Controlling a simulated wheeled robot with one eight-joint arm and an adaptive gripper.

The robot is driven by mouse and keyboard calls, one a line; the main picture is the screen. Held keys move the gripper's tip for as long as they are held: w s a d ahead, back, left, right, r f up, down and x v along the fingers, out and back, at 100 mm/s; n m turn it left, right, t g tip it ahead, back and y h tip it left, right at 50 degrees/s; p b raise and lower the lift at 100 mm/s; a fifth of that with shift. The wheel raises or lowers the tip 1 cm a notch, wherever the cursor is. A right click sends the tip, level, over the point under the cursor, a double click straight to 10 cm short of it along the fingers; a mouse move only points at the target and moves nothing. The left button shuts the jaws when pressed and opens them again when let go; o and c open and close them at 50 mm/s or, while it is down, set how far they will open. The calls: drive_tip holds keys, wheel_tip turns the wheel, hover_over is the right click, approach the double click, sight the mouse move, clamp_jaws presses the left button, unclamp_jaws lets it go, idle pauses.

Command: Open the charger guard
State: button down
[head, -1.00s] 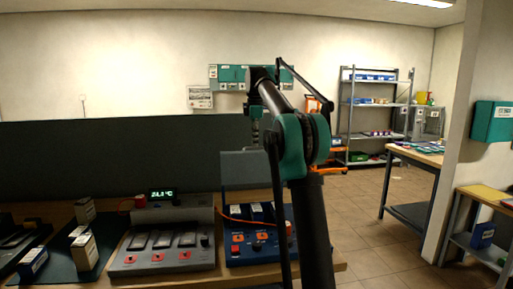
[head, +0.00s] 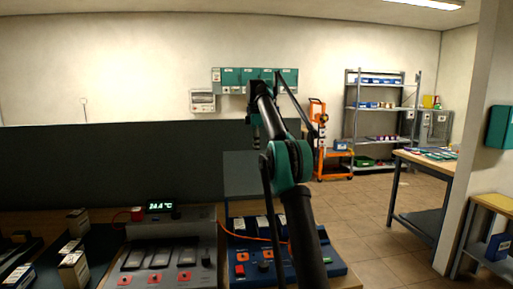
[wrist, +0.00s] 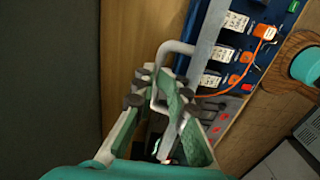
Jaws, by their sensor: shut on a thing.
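The blue charger (head: 238,256) stands on the bench at lower middle in the head view, with grey-and-white blocks in its back row and red and orange controls in front. Its guard (head: 240,175) is a dark grey panel standing upright at the charger's back. In the wrist view the guard (wrist: 206,42) shows nearly edge-on as a light grey strip beside the charger (wrist: 255,55), with a bent grey handle (wrist: 173,48). My gripper (wrist: 158,88) is shut on that handle. In the head view my arm hides part of the charger, and the grip is unclear there.
A grey charger (head: 165,262) with a lit display (head: 160,207) stands to the left. An orange cable (wrist: 230,88) runs close by the blue charger. A dark partition (head: 100,165) rises behind the bench. Open floor (head: 365,215) lies to the right.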

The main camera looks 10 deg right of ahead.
drive_tip(key=shift+w+f, duration=0.9)
drive_tip(key=shift+f, duration=0.2)
drive_tip(key=c, duration=1.6)
unclamp_jaws()
drive_tip(key=shift+w+f, duration=0.15)
drive_tip(key=shift+f, duration=0.1)
drive_tip(key=shift+r, duration=0.1)
